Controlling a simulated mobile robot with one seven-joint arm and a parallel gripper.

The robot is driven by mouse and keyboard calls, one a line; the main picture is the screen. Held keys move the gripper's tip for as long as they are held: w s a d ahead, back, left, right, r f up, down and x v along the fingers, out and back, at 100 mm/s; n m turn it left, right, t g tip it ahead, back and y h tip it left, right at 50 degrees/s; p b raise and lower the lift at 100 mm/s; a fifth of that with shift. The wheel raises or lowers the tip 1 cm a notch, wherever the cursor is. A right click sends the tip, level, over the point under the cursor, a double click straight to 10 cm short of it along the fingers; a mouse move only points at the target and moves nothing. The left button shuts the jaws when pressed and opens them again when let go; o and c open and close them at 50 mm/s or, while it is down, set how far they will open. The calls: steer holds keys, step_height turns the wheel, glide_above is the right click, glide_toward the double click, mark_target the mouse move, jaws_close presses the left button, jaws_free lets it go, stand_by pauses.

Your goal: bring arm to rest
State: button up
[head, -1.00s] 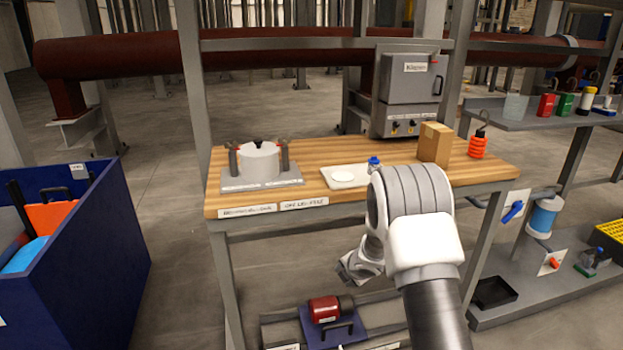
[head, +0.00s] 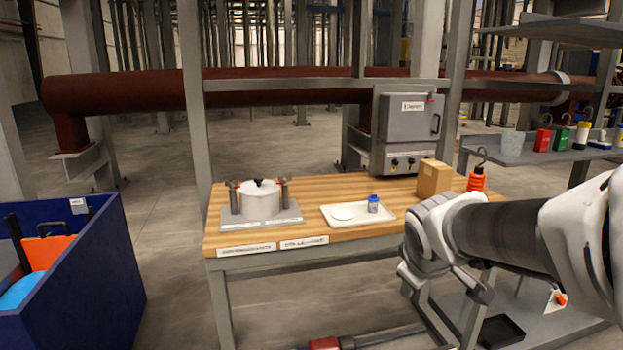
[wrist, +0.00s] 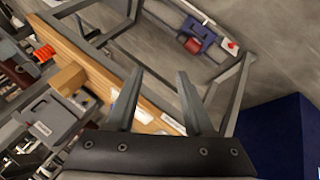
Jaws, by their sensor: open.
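My gripper (wrist: 158,105) is open and empty in the wrist view, its two grey fingers spread apart. In the head view my arm reaches in from the right edge, and its wrist end is in front of the right part of the wooden bench (head: 350,235). The fingertips cannot be made out clearly in the head view. The wrist view shows the bench top (wrist: 82,62) tilted beyond the fingers, with bare floor on the far side. I see nothing touching the fingers.
A blue bin (head: 85,280) stands left. Shelves (head: 520,150) stand right, close to my arm.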

steer(key=s+a+m+g+y, duration=0.15)
steer(key=s+m, duration=0.25)
steer(key=s, duration=0.6)
steer(key=s+a+m+y, duration=0.1)
steer(key=s+a+m, duration=0.2)
steer(key=s, duration=0.6)
step_height(320, 180, up, 22)
steer(key=p, duration=2.2)
steer(key=shift+r, duration=0.25)
steer(key=shift+d, duration=0.2)
